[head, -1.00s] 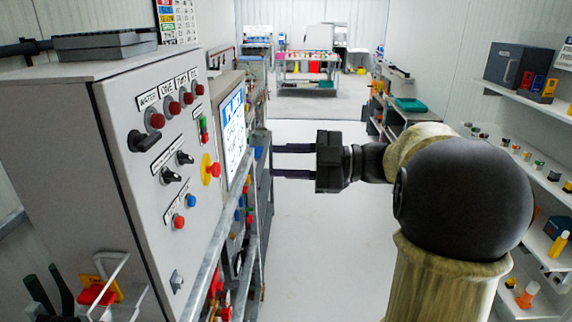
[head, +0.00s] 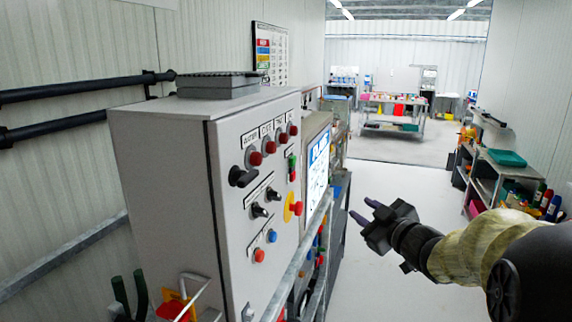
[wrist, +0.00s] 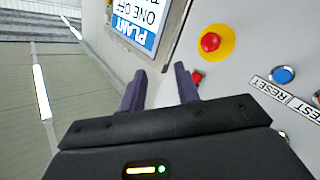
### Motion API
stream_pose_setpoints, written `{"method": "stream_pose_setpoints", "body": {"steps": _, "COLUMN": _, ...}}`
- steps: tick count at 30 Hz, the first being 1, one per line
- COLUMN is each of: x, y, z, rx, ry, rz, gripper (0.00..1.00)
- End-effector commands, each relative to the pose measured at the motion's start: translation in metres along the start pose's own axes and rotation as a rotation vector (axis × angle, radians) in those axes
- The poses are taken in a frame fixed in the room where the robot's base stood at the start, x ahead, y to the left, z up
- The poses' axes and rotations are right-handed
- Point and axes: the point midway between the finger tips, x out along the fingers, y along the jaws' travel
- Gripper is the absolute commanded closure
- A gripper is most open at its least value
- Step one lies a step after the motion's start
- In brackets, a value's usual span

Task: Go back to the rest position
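My gripper (head: 364,211) is in the lower right of the head view, to the right of the grey control cabinet (head: 165,190) and apart from it. Its two dark fingers are spread with nothing between them; they also show apart in the wrist view (wrist: 160,88). The cabinet's front carries red lamps, black selector switches, a red mushroom button on a yellow disc (head: 296,208), and a blue and a red push button. The mushroom button shows in the wrist view too (wrist: 211,42), beyond the right finger.
A screen panel (head: 318,165) and a metal rail (head: 300,262) run along the cabinet's right side. A shelf with a green tray (head: 507,158) stands at the right. The pale floor between is clear back to a far workbench (head: 393,118).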

Motion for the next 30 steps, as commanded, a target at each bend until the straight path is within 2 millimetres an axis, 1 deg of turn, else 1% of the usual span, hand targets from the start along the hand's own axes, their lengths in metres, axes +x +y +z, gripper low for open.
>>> {"method": "stream_pose_setpoints", "body": {"steps": 2, "x": -0.001, "y": -0.008, "z": 0.021, "rx": 0.064, "ry": -0.114, "rz": 0.045, "gripper": 0.68}}
{"method": "stream_pose_setpoints", "body": {"steps": 5, "x": -0.009, "y": -0.022, "z": 0.051, "rx": 0.153, "ry": -0.273, "rz": 0.092, "gripper": 0.68}}
{"method": "stream_pose_setpoints", "body": {"steps": 6, "x": -0.015, "y": -0.029, "z": 0.063, "rx": 0.19, "ry": -0.339, "rz": 0.107, "gripper": 0.68}}
{"method": "stream_pose_setpoints", "body": {"steps": 8, "x": -0.025, "y": -0.043, "z": 0.081, "rx": 0.245, "ry": -0.441, "rz": 0.121, "gripper": 0.68}}
{"method": "stream_pose_setpoints", "body": {"steps": 9, "x": -0.033, "y": -0.053, "z": 0.093, "rx": 0.284, "ry": -0.511, "rz": 0.127, "gripper": 0.68}}
{"method": "stream_pose_setpoints", "body": {"steps": 11, "x": -0.047, "y": -0.071, "z": 0.109, "rx": 0.341, "ry": -0.616, "rz": 0.129, "gripper": 0.68}}
{"method": "stream_pose_setpoints", "body": {"steps": 12, "x": -0.057, "y": -0.084, "z": 0.119, "rx": 0.379, "ry": -0.687, "rz": 0.127, "gripper": 0.68}}
{"method": "stream_pose_setpoints", "body": {"steps": 14, "x": -0.074, "y": -0.105, "z": 0.133, "rx": 0.438, "ry": -0.794, "rz": 0.118, "gripper": 0.68}}
{"method": "stream_pose_setpoints", "body": {"steps": 15, "x": -0.087, "y": -0.12, "z": 0.141, "rx": 0.478, "ry": -0.866, "rz": 0.108, "gripper": 0.68}}
{"method": "stream_pose_setpoints", "body": {"steps": 17, "x": -0.108, "y": -0.144, "z": 0.15, "rx": 0.535, "ry": -0.975, "rz": 0.088, "gripper": 0.68}}
{"method": "stream_pose_setpoints", "body": {"steps": 18, "x": -0.122, "y": -0.16, "z": 0.155, "rx": 0.575, "ry": -1.046, "rz": 0.071, "gripper": 0.68}}
{"method": "stream_pose_setpoints", "body": {"steps": 21, "x": -0.153, "y": -0.195, "z": 0.16, "rx": 0.657, "ry": -1.192, "rz": 0.025, "gripper": 0.68}}
{"method": "stream_pose_setpoints", "body": {"steps": 23, "x": -0.167, "y": -0.211, "z": 0.16, "rx": 0.692, "ry": -1.254, "rz": 0.001, "gripper": 0.68}}
{"method": "stream_pose_setpoints", "body": {"steps": 24, "x": -0.173, "y": -0.218, "z": 0.16, "rx": 0.708, "ry": -1.282, "rz": -0.01, "gripper": 0.68}}
{"method": "stream_pose_setpoints", "body": {"steps": 26, "x": -0.179, "y": -0.224, "z": 0.16, "rx": 0.723, "ry": -1.307, "rz": -0.019, "gripper": 0.68}}
{"method": "stream_pose_setpoints", "body": {"steps": 30, "x": -0.18, "y": -0.226, "z": 0.16, "rx": 0.728, "ry": -1.316, "rz": -0.023, "gripper": 0.68}}
